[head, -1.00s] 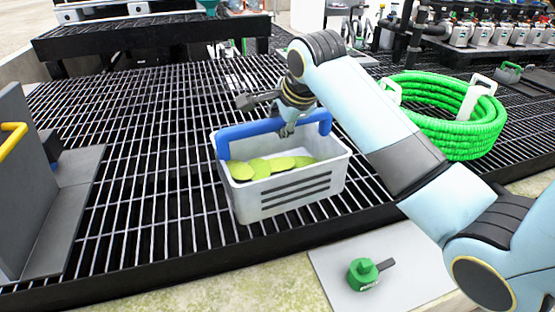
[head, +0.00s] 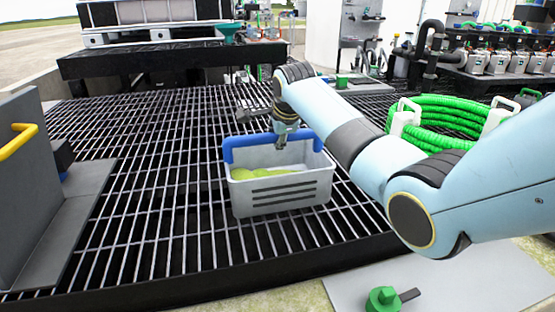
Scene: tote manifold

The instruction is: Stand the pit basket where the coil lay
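The pit basket (head: 283,193) is a pale grey slotted tub with a blue handle (head: 240,143) and green discs inside. It is upright over the middle of the dark grating; I cannot tell whether its base touches the bars. My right gripper (head: 281,143) comes down from above and is shut on the blue handle, its fingertips partly lost against the handle. The green coil (head: 440,108), with white straps, lies at the right, partly hidden behind my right arm. My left gripper is not in view.
A grey panel with a yellow handle (head: 18,141) stands at the left. A green valve (head: 383,299) sits on a pale plate at the front. A black bench (head: 160,62) is at the back. The grating (head: 130,220) left of the basket is bare.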

